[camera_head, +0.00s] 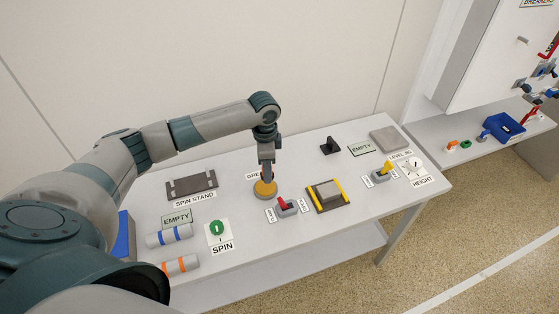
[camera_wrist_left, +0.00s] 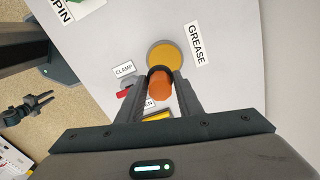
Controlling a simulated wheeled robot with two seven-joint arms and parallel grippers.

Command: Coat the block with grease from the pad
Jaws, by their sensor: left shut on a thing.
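The grease pad (camera_head: 265,188) is a round yellow-orange disc, and it also shows in the left wrist view (camera_wrist_left: 166,54) beside the GREASE label. My left gripper (camera_head: 266,170) points down right at the pad. It is shut on an orange tool (camera_wrist_left: 160,86) with a dark collar towards the pad. Whether the tool touches the pad I cannot tell. The block (camera_head: 326,190) is grey and sits on a dark plate with yellow side strips, right of the pad. A dark jagged shape in the left wrist view may be my right gripper (camera_wrist_left: 38,106); its fingers are unclear.
A red clamp lever (camera_head: 284,204) stands between pad and block. The spin stand (camera_head: 192,186), green spin knob (camera_head: 217,228), and blue-banded (camera_head: 169,235) and orange-banded (camera_head: 180,265) cylinders are left. A black post (camera_head: 329,146) and yellow lever (camera_head: 386,168) are right.

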